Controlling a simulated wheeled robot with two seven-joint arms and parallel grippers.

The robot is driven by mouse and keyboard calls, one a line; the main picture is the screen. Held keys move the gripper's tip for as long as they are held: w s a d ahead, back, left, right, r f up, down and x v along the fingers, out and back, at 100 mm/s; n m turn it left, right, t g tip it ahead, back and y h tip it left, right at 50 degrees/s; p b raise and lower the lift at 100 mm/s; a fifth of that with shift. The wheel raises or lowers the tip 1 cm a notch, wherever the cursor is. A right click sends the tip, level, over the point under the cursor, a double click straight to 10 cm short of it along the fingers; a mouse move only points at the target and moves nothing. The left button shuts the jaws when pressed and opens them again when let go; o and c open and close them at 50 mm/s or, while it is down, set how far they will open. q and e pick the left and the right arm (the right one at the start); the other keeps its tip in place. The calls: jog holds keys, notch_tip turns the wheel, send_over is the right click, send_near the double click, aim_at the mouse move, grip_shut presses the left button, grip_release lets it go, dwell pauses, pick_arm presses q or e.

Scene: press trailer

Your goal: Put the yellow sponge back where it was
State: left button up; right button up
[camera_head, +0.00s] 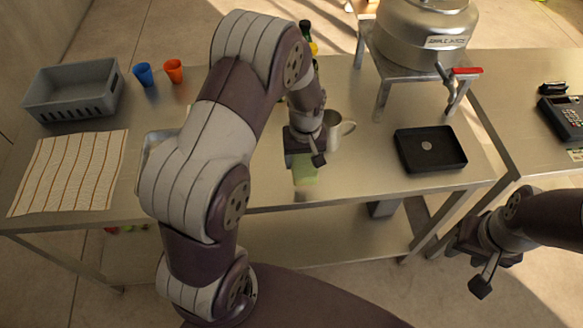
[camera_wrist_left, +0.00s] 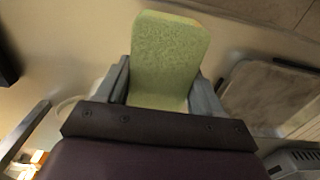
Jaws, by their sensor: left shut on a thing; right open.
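The yellow sponge (camera_wrist_left: 168,58) looks yellow-green and is held between the two fingers of my left gripper (camera_wrist_left: 165,85) in the left wrist view. In the head view the sponge (camera_head: 304,170) shows below my left gripper (camera_head: 303,158), over the front middle of the metal table (camera_head: 380,190). I cannot tell whether the sponge touches the table. My right gripper (camera_head: 470,262) is open and empty, off the table at the lower right.
A metal mug (camera_head: 338,130) stands close beside my left gripper. A black tray (camera_head: 430,148) lies to the right, below a press on a stand (camera_head: 400,72). A grey crate (camera_head: 72,92), blue cup (camera_head: 144,75), orange cup (camera_head: 173,71) and striped cloth (camera_head: 70,172) are on the left. A shallow metal tray (camera_head: 152,142) is partly hidden behind my left arm.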

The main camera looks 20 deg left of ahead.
pick_arm(q)
jog(key=p, duration=0.2)
send_over(278, 170)
notch_tip(278, 170, down, 5)
jog(key=shift+w+r, duration=0.1)
jog(key=shift+r, duration=0.05)
notch_tip(278, 170, down, 4)
jog(key=shift+d+r+p, duration=0.1)
jog(key=shift+r+p, duration=0.1)
jog(key=shift+p, duration=0.35)
jog(key=shift+f, duration=0.35)
jog(key=o, duration=1)
jog(key=shift+f, duration=0.1)
